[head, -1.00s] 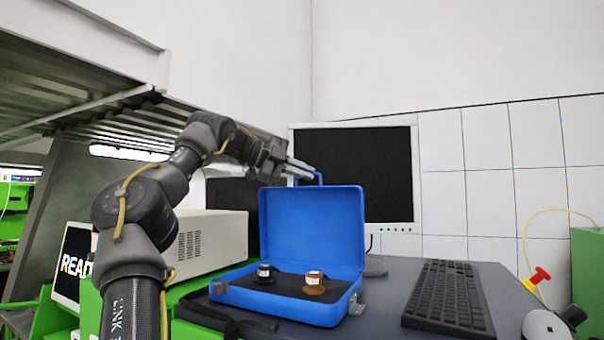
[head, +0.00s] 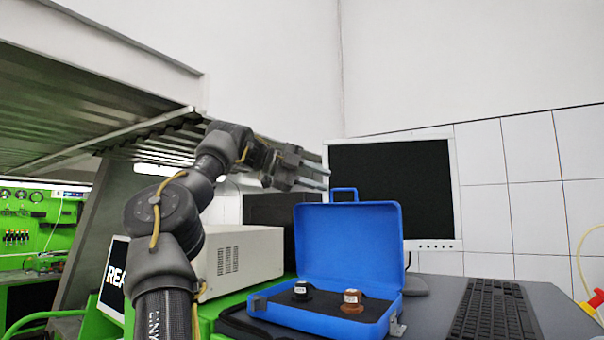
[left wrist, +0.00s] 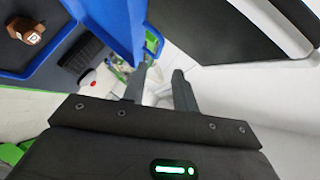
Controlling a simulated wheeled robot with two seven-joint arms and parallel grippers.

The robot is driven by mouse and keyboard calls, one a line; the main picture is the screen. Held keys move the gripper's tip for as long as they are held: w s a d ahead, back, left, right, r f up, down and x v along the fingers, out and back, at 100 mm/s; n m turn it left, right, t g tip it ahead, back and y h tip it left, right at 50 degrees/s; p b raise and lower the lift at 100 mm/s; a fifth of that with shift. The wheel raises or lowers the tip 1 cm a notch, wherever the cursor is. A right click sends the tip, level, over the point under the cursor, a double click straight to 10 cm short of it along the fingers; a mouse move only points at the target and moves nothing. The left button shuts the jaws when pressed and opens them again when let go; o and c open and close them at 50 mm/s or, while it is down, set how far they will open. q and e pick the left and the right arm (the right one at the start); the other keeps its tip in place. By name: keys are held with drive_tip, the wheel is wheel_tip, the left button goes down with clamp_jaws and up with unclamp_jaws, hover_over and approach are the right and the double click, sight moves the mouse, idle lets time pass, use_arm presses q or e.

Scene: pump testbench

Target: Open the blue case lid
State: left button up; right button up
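The blue case (head: 330,310) stands on the dark worktop with its lid (head: 348,245) raised, near upright and leaning slightly back. A blue handle (head: 343,190) is on the lid's top edge. Inside the case, a black-based piece (head: 302,291) and a brown-based piece (head: 352,302) sit on dark padding. My left gripper (head: 322,176) is above the lid's left part, close to the handle but apart from it. In the left wrist view its fingers (left wrist: 158,78) are apart with nothing between them; the lid (left wrist: 112,25) is beside them. My right gripper is not seen.
A monitor (head: 395,185) stands behind the case. A beige instrument box (head: 240,258) is left of it and a black keyboard (head: 493,312) right of it. A grey metal shelf (head: 90,105) overhangs at upper left.

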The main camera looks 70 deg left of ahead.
use_arm(q)
drive_tip(key=v, duration=0.5)
drive_tip(key=shift+s+r, duration=0.2)
drive_tip(key=shift+s, duration=0.15)
drive_tip(key=shift+s+d, duration=0.1)
drive_tip(key=shift+d, duration=0.05)
